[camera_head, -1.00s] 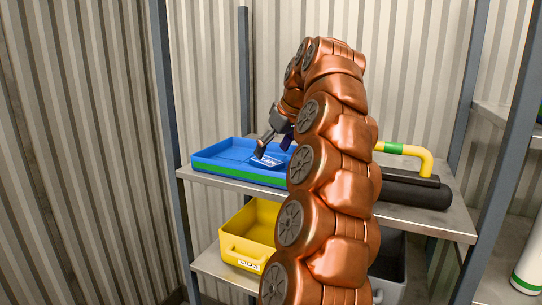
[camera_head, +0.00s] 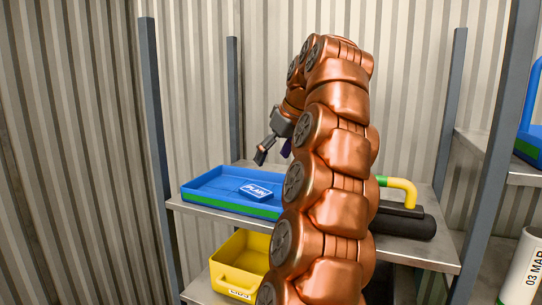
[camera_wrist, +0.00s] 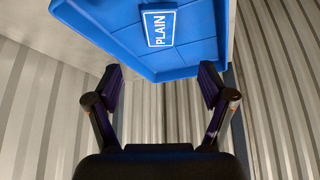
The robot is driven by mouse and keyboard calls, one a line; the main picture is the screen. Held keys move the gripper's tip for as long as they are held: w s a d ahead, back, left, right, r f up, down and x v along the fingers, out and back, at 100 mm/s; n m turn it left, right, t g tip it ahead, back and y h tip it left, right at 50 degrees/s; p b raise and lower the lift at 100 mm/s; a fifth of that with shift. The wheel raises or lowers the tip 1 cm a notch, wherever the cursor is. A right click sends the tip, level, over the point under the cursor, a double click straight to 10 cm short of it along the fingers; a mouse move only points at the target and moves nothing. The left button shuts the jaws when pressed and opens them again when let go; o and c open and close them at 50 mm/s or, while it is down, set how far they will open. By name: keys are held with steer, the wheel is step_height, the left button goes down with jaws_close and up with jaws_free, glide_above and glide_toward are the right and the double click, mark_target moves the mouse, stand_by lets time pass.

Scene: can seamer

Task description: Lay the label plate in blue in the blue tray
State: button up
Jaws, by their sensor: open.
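The blue label plate (camera_head: 257,191), with a white border and white lettering, lies in the blue tray (camera_head: 205,189) on the upper shelf. In the wrist view the plate (camera_wrist: 160,27) reads "PLAIN" and rests on the floor of the tray (camera_wrist: 205,40). My gripper (camera_head: 272,157) is above and apart from the plate. In the wrist view my gripper (camera_wrist: 160,78) has its fingers spread wide with nothing between them. My arm hides the right part of the tray in the head view.
A yellow bin (camera_head: 238,262) stands on the lower shelf. A black cylinder (camera_head: 405,222) and a yellow-green handle (camera_head: 402,187) are right of my arm. Grey posts (camera_head: 160,150) frame the shelf. A white cylinder (camera_head: 522,270) stands at the far right.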

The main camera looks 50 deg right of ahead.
steer(key=shift+r, duration=0.1)
steer(key=a+f+n+g+y, duration=0.1)
steer(key=a+f, duration=0.3)
steer(key=a, duration=0.5)
steer(key=a+f+g, duration=0.2)
steer(key=a+f, duration=0.3)
steer(key=a, duration=0.4)
steer(key=a+f+n+g+y, duration=0.1)
steer(key=a+f, duration=0.3)
steer(key=a, duration=0.5)
steer(key=s+a+f+g, duration=0.1)
steer(key=s+a+f, duration=0.2)
steer(key=s+f, duration=0.3)
steer(key=s+a+f+g+h, duration=0.1)
steer(key=s+a+f, duration=0.3)
steer(key=s+f, duration=0.2)
steer(key=s+a+f+g, duration=0.1)
steer(key=s+a+f, duration=0.2)
steer(key=s+f, duration=0.4)
steer(key=s, duration=0.3)
steer(key=shift+a+m+g, duration=0.35)
steer(key=shift+m+g, duration=0.05)
